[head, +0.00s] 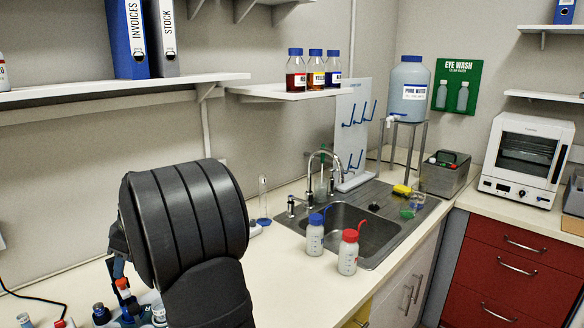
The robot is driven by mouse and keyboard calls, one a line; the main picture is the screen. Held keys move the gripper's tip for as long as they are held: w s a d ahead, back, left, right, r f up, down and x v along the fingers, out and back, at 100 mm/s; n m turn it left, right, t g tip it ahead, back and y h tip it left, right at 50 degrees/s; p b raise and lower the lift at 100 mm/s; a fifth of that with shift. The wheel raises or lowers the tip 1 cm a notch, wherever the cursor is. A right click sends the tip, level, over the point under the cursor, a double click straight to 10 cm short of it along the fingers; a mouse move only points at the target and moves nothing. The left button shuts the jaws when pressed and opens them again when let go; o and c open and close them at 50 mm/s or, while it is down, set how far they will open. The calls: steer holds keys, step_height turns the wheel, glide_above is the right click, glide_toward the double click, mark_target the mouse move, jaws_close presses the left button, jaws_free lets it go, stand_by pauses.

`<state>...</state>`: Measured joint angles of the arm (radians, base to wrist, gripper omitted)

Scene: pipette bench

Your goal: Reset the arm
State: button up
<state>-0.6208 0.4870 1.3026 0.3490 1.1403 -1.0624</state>
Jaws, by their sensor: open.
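My arm's thick dark links fill the lower left of the head view and block much of the bench behind them. A small dark part shows past their left edge, but I cannot make out any fingertips. My gripper is hidden or outside the picture. Below that part, a blue stand (128,322) shows partly, with an upright item with an orange-red part (123,287) at it. The lower edge of the picture cuts the stand off.
Several small capped containers stand at the bottom left. Blue-capped (315,236) and red-capped (348,254) wash bottles stand before the sink (362,226). A clear cylinder (263,203) stands left of the tap. Shelves (110,88) overhang the bench. Bare worktop (285,275) lies right of my arm.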

steer(key=v, duration=1.2)
steer(key=x, duration=1.7)
steer(key=shift+s, duration=0.1)
step_height(320, 180, up, 6)
steer(key=v, duration=1.7)
steer(key=m+t, duration=0.2)
glide_above(122, 281)
steer(key=s+a, duration=0.5)
steer(key=s, duration=0.1)
step_height(122, 281, down, 7)
steer(key=s+a+f+m+y, duration=0.1)
steer(key=s+a+f+y, duration=0.1)
steer(key=s+a+f, duration=0.3)
steer(key=shift+s+a+f+t, duration=0.15)
steer(key=shift+s+a+t, duration=0.15)
steer(key=shift+s+a, duration=1.7)
steer(key=shift+w+a, duration=0.1)
steer(key=shift+w, duration=0.05)
